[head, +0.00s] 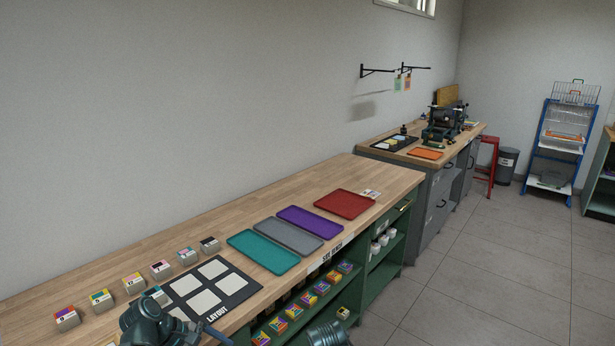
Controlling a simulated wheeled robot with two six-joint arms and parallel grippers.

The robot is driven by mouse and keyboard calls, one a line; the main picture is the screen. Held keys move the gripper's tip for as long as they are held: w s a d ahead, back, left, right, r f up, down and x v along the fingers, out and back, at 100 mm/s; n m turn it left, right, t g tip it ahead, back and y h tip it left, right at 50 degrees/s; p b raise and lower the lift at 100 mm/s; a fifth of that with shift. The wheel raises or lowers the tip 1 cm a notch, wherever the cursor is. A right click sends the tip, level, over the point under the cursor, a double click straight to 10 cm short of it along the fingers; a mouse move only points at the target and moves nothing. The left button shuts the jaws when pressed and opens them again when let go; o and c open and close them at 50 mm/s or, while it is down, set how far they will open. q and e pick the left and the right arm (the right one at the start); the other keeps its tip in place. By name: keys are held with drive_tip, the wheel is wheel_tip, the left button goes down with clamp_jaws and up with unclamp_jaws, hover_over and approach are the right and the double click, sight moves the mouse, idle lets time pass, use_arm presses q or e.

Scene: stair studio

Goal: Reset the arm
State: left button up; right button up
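Dark teal parts of my own arms show at the bottom edge of the head view, one over the front of the wooden bench (120,240) near the layout board, the other below the bench's front edge. Only links or joints show. I see no fingertips of either gripper, so I cannot see whether they hold anything.
On the bench, a black layout board (243,287) with pale squares lies beside teal (262,251), grey (288,236), purple (309,221) and red (344,204) trays. Several small blocks (134,283) line the back. Shelves below hold colourful blocks (308,299).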

use_arm(q)
drive_tip(key=s+d+m+g+y+p, duration=0.1)
drive_tip(key=s+d+m+y, duration=0.3)
drive_tip(key=d+m, duration=0.4)
drive_tip(key=s+d+r+m+g+y+p, duration=0.1)
drive_tip(key=s+d+m+y+p, duration=0.2)
drive_tip(key=d+m, duration=0.4)
drive_tip(key=s+m+y, duration=0.1)
drive_tip(key=m, duration=0.2)
drive_tip(key=shift+s+d+p, duration=0.35)
drive_tip(key=shift+r, duration=0.1)
drive_tip(key=shift+c, duration=0.2)
